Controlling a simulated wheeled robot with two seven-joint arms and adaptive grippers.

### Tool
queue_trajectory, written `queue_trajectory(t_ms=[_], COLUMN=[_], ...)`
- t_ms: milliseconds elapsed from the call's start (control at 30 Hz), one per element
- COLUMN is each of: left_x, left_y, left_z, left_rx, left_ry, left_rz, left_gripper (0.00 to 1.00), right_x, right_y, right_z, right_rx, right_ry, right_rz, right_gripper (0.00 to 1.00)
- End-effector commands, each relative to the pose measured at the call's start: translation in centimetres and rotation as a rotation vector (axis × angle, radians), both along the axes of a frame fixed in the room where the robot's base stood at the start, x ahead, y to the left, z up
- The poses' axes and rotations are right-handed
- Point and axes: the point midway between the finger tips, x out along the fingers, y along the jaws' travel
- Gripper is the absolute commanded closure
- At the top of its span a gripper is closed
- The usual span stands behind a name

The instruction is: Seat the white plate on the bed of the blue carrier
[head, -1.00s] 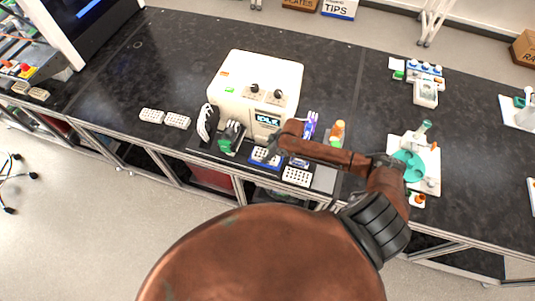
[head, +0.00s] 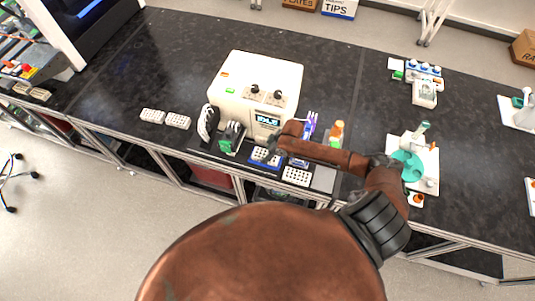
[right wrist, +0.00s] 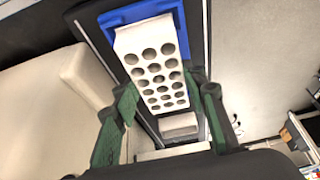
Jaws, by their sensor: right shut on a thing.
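In the right wrist view the white plate (right wrist: 155,55), with rows of round holes, overlaps the blue carrier (right wrist: 145,12). Blue shows around the plate's upper end, and its lower end reaches between my right gripper's green-padded fingers (right wrist: 163,84). My right gripper is shut on the plate. In the head view a small white plate (head: 264,154) shows over the blue carrier (head: 267,165), beside my copper arm. I cannot tell whether the plate lies flat on the bed or is just above it.
A white machine (head: 257,88) with an IDLE display stands behind the carrier. Another white holed plate (head: 297,176) lies to the right, near the bench edge. Two more (head: 152,115) (head: 178,121) lie to the left. An orange-capped bottle (head: 337,131) stands behind my arm.

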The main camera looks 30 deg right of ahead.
Motion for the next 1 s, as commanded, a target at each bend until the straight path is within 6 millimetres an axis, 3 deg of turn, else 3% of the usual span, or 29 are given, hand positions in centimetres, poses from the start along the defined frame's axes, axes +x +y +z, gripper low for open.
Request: queue_trajectory(t_ms=[167,200,467,1000], left_x=[0.0,0.0,0.0,0.0], left_y=[0.0,0.0,0.0,0.0], left_z=[0.0,0.0,0.0,1.0], left_rx=[0.0,0.0,0.0,0.0], left_ry=[0.0,0.0,0.0,0.0], left_rz=[0.0,0.0,0.0,0.0], left_gripper=[0.6,0.6,0.6,0.6], right_x=[0.0,0.0,0.0,0.0], right_y=[0.0,0.0,0.0,0.0], right_z=[0.0,0.0,0.0,0.9], right_rx=[0.0,0.0,-0.001,-0.001], right_ry=[0.0,0.0,0.001,0.001], right_rz=[0.0,0.0,0.0,0.0], right_gripper=[0.82,0.58,0.4,0.4])
